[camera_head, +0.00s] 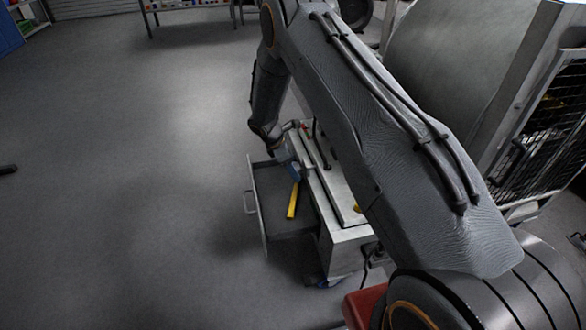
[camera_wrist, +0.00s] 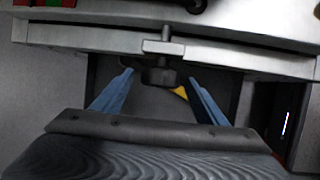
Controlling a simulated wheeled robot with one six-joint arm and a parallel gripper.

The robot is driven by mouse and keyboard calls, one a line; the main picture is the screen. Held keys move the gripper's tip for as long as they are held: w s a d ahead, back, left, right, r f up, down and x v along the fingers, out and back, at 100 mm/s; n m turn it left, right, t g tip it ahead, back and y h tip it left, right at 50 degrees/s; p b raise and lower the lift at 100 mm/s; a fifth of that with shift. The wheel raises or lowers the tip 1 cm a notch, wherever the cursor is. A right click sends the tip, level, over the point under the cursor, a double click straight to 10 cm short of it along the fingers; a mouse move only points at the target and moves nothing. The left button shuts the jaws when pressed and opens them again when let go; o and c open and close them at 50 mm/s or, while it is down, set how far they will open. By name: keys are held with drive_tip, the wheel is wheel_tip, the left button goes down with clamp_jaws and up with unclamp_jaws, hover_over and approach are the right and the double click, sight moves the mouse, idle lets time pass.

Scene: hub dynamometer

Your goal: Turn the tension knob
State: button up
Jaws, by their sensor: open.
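In the wrist view, a small grey T-shaped fitting, which looks like the tension knob (camera_wrist: 164,46), sits at the front edge of the metal cabinet. A darker block (camera_wrist: 158,76) shows just below it. My gripper (camera_wrist: 160,75) is open, with one blue finger on either side of the dark block in the picture. I cannot tell whether the fingers touch anything. In the head view, my gripper (camera_head: 292,171) hangs over the open drawer beside the cabinet (camera_head: 346,238). The knob is not clear there.
The drawer (camera_head: 264,240) stands pulled out to the left, its handle (camera_head: 250,202) outermost. A yellow-handled tool (camera_head: 292,201) shows at the drawer. A large machine with a mesh guard (camera_head: 545,130) stands at right. The floor at left is mostly clear.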

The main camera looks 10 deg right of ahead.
drive_tip(key=shift+d+f, duration=0.1)
drive_tip(key=shift+f, duration=0.15)
drive_tip(key=c, duration=1)
drive_tip(key=shift+c, duration=0.2)
